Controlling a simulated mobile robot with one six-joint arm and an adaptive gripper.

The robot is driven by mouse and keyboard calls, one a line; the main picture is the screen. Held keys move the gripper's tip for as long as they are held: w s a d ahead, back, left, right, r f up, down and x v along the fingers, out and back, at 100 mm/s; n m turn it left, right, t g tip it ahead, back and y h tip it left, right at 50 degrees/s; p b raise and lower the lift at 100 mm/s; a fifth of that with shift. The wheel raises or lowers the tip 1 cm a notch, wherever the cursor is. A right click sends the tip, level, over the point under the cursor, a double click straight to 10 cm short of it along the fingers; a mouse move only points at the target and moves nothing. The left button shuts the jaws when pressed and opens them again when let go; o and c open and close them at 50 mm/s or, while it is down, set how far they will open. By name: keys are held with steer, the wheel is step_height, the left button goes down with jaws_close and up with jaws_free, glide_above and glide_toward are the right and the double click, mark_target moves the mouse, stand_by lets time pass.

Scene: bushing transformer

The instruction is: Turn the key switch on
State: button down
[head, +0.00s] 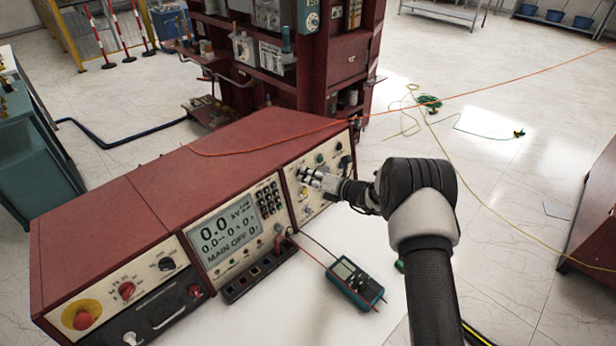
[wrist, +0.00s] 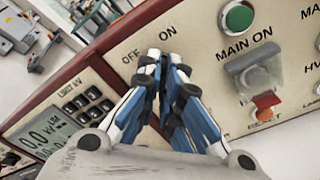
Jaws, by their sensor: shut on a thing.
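The red console (head: 220,140) has a beige control panel at its right end, where my gripper (head: 307,176) reaches in from the right. In the wrist view my gripper (wrist: 166,68) has its blue and grey fingers together at the panel, just below the printed OFF and ON labels. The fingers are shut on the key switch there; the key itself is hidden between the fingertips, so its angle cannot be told. The display (head: 226,230) reads 0.0 kV and MAIN OFF.
A keypad (head: 269,199) is to the left. A handheld meter (head: 356,281) with leads lies on the white table in front. A red emergency button (head: 83,320) is far left.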

steer(key=c, duration=1.8)
jaws_free()
steer(key=v, duration=1.2)
steer(key=shift+r, duration=0.1)
